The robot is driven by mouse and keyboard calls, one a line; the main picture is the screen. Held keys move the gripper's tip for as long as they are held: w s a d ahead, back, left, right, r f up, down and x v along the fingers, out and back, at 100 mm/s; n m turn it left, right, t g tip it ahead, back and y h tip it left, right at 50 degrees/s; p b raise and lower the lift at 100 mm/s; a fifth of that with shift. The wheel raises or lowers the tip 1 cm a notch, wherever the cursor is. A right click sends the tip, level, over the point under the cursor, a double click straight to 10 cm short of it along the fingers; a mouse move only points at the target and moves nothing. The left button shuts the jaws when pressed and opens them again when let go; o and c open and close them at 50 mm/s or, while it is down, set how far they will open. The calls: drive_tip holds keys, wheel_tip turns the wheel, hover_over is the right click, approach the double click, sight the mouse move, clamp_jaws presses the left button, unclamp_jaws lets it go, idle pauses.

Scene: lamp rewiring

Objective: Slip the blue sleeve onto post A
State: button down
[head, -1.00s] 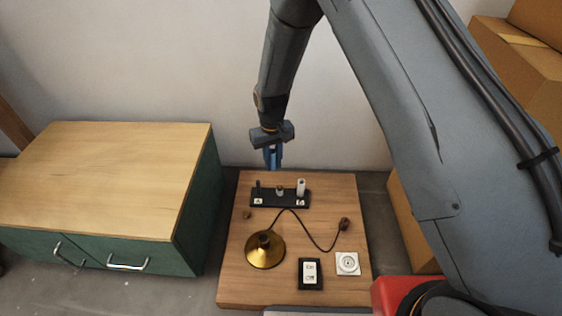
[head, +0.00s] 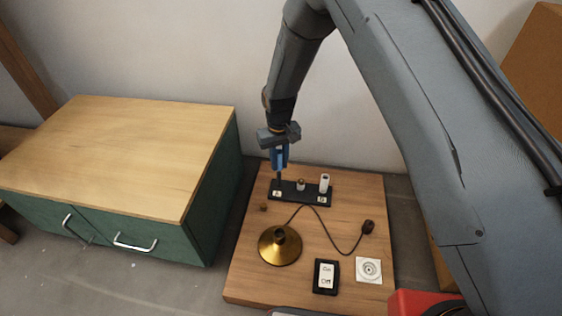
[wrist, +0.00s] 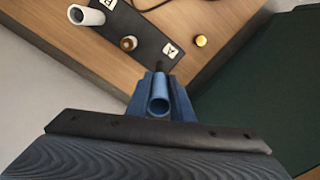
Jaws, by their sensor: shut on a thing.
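My gripper (head: 279,160) is shut on the blue sleeve (wrist: 159,103), a hollow tube held between its blue fingers. Post A (head: 278,180) is a thin dark post at the left end of the black terminal strip (head: 289,196). In the head view the gripper is right above post A. In the wrist view the dark post (wrist: 158,67) shows just beyond the sleeve, beside the A label (wrist: 170,50). The sleeve looks above the post and apart from it, but the exact gap and alignment are hard to tell.
A white sleeve (head: 324,183) stands at the strip's other end, with a short brass-topped post (head: 301,185) between. A brass lamp base (head: 280,246), cord plug (head: 368,227), switch (head: 326,276) and socket (head: 368,269) lie on the wooden board (head: 246,280). A green cabinet (head: 208,205) stands left.

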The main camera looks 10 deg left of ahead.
sight(279, 173)
drive_tip(key=shift+f+b, duration=2.8)
drive_tip(key=shift+f, duration=1.9)
drive_tip(key=shift+f, duration=0.1)
drive_tip(key=c, duration=1.5)
unclamp_jaws()
drive_tip(key=shift+r+p, duration=2.15)
drive_tip(key=shift+r, duration=1.8)
